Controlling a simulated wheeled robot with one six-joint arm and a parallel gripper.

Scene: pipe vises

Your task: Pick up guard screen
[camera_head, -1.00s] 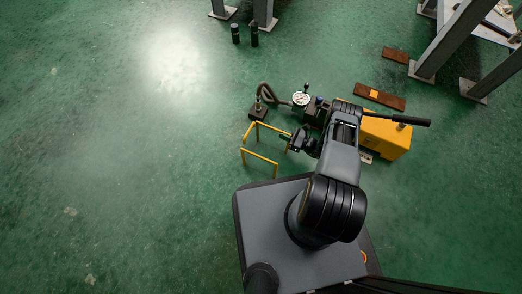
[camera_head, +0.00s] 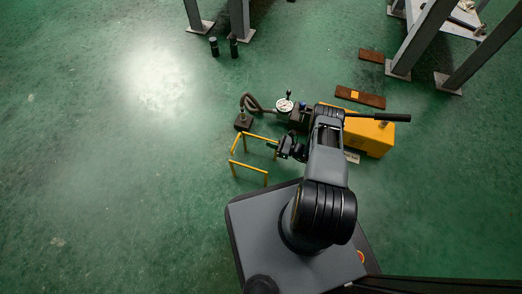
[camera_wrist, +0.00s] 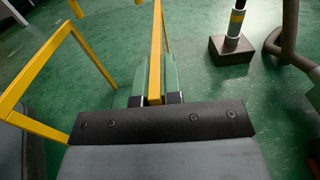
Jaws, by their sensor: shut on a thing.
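The guard screen (camera_head: 248,166) looks like an open frame of thin yellow bars with legs, left of my arm in the head view. Its bars also show at the left of the wrist view (camera_wrist: 38,68). My gripper (camera_head: 280,148) is at the frame's right side. In the wrist view my gripper (camera_wrist: 155,98) has its two green fingers shut on one yellow bar, which runs up the picture between them. I cannot tell whether the frame's legs touch the floor.
A dark block (camera_head: 243,123) with a post and grey hose, and a gauge (camera_head: 284,105), stand just beyond the frame. A yellow box (camera_head: 368,136) is right of my arm. Floor at left is clear.

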